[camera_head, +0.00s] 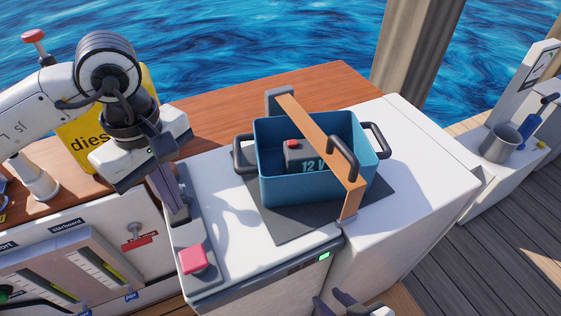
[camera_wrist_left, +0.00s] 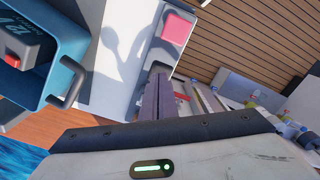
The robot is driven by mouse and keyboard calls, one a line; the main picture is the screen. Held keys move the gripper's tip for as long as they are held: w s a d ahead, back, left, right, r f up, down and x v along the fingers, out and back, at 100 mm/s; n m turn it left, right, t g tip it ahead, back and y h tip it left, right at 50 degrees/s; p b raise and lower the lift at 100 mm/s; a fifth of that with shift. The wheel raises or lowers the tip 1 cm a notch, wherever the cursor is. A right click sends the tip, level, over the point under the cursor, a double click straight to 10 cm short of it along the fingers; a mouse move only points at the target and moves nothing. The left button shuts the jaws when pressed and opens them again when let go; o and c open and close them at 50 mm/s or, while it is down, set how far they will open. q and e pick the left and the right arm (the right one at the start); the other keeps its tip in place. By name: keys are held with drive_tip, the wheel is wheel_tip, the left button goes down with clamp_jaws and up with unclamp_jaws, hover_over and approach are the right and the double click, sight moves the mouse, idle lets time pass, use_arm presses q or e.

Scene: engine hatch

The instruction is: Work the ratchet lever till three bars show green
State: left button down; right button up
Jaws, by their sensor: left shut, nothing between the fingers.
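A pink grip (camera_head: 193,261) sits at the front left corner of the white counter, at the end of a grey arm-like strip; this looks like the ratchet lever. The pink grip also shows in the wrist view (camera_wrist_left: 177,28). My left gripper (camera_head: 178,215) is shut and empty, pointing down at the strip behind the grip; I cannot tell whether it touches. Its fingers also show in the wrist view (camera_wrist_left: 157,80). On the counter's front, a small display (camera_head: 310,262) shows one green bar at its right end; the rest looks dark. My right gripper (camera_head: 328,294) is partly cut off below, its fingers apart.
A blue box (camera_head: 290,190) holding a 12 V battery (camera_head: 306,156) stands on a grey mat (camera_head: 285,228), an orange strap (camera_head: 318,135) across it. A yellow diesel can (camera_head: 85,140) is behind my left arm. The counter's right part is clear.

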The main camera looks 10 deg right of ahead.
use_arm(q)
drive_tip(key=shift+f, duration=0.1)
idle(0.5)
drive_tip(key=shift+f+b, duration=2.4)
drive_tip(key=shift+f, duration=0.05)
drive_tip(key=shift+r+p, duration=1.35)
drive_tip(key=shift+r, duration=1.3)
drive_tip(key=shift+f, duration=0.15)
drive_tip(key=shift+f+b, duration=2.45)
drive_tip(key=shift+f, duration=0.05)
drive_tip(key=shift+r+p, duration=1.45)
drive_tip(key=shift+r, duration=1.25)
drive_tip(key=shift+f, duration=0.1)
